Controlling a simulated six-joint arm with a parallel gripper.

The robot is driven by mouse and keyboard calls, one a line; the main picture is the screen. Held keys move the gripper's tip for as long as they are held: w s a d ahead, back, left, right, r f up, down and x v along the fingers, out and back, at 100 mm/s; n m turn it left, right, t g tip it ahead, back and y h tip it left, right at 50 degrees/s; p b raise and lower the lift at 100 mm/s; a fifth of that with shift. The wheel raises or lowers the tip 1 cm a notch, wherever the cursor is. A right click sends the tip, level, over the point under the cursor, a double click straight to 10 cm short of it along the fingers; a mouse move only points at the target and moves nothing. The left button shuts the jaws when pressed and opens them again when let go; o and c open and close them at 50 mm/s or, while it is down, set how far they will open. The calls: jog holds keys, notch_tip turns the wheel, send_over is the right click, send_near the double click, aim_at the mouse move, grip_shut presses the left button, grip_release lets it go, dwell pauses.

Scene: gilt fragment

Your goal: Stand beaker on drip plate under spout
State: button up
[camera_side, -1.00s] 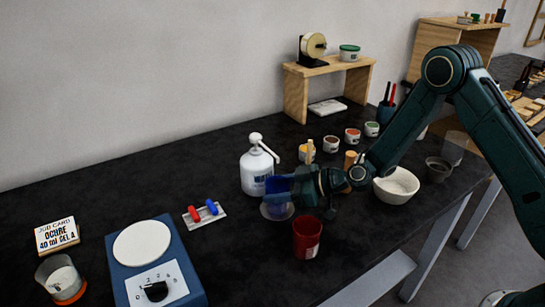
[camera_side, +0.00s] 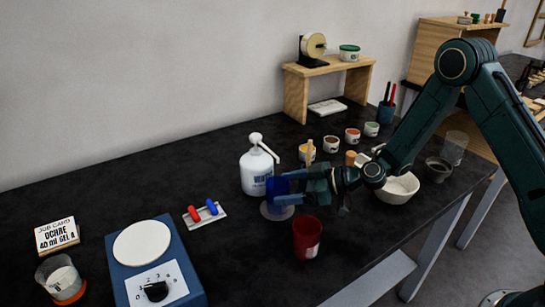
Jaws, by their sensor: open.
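A blue beaker (camera_side: 276,187) stands upright at the round drip plate (camera_side: 277,212), and appears to rest on it. The white pump bottle (camera_side: 256,175) is just behind and left of the beaker. Its spout (camera_side: 270,153) reaches right and down above the beaker; exact alignment cannot be told from this side. My gripper (camera_side: 294,190) is open at the right side of the beaker, with its fingers pointing left. The fingers partly overlap the beaker, so whether they touch it cannot be told.
A red cup (camera_side: 306,239) stands close in front of my gripper. A white bowl (camera_side: 397,189) and several small paint pots (camera_side: 331,144) are right and behind. A red-and-blue tool rest (camera_side: 205,214) and blue scale (camera_side: 155,270) are left. Dark table is clear between scale and red cup.

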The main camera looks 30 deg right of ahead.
jog(key=v, duration=0.9)
jog(key=shift+a, duration=0.1)
dwell(0.4)
jog(key=s+r+g+h, duration=0.4)
jog(key=s+r, duration=0.6)
jog(key=s+d+r+m+h, duration=0.3)
jog(key=s+d+m, duration=0.1)
jog(key=s, duration=0.5)
jog(key=s+d+r+m+h, duration=0.2)
jog(key=s+d+r+m, duration=0.2)
jog(key=s, duration=0.5)
jog(key=shift+r+m+h, duration=0.15)
jog(key=shift+m+h, duration=0.25)
jog(key=shift+m, duration=0.1)
